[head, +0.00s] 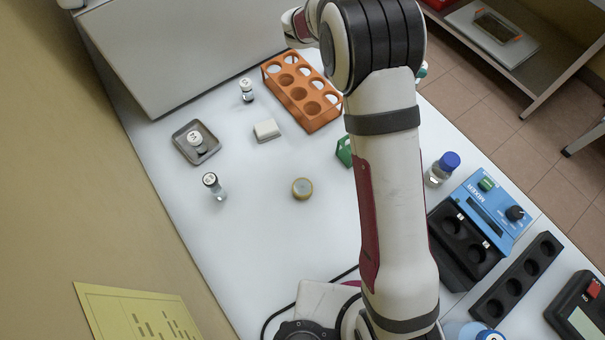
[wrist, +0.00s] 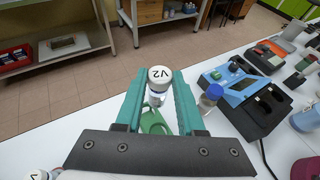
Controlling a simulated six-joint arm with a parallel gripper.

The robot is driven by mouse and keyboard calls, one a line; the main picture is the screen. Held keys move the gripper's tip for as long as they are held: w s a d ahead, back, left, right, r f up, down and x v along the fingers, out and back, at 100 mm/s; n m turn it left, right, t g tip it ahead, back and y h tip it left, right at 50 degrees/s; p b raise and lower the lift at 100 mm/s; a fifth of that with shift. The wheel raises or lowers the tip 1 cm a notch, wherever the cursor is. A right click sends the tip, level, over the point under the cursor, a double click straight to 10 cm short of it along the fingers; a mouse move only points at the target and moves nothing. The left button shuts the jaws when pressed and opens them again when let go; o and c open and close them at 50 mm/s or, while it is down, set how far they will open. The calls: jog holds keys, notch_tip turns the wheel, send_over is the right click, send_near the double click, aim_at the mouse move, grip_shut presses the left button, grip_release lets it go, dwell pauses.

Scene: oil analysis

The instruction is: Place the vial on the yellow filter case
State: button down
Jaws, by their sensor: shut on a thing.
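My gripper (wrist: 160,88) has teal fingers shut on a vial (wrist: 159,75) with a white cap marked "V2". The vial is upright in the wrist view and appears held above the table edge, with floor behind it. In the head view my arm hides the gripper and this vial, except for a small teal bit at its right edge. The yellow filter case (head: 302,188), small and round, lies on the white table left of my arm, with nothing on it. It does not show in the wrist view.
Other capped vials stand at the back (head: 247,90), on a metal tray (head: 180,153) and in front of it (head: 213,185). An orange rack (head: 317,122), white block (head: 266,129), green holder (head: 344,152), blue-capped bottle (head: 441,169) and blue mixer (head: 490,205) stand around.

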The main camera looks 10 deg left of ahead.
jog(key=s+d+f+m+g, duration=0.3)
jog(key=s+d+m+g, duration=0.2)
jog(key=s+g, duration=0.15)
jog(key=s+a+f+m+g+y, duration=0.2)
jog(key=s+m+g+y, duration=0.8)
jog(key=s+m+y, duration=0.55)
jog(key=w+a+r+m+t+y, duration=0.1)
jog(key=a+r+m+t+y, duration=0.6)
jog(key=m+t+y, duration=0.65)
jog(key=m+g+h, duration=0.2)
jog(key=m+h, duration=0.1)
send_over(312, 187)
notch_tip(312, 187, down, 16)
jog(key=shift+r, duration=0.2)
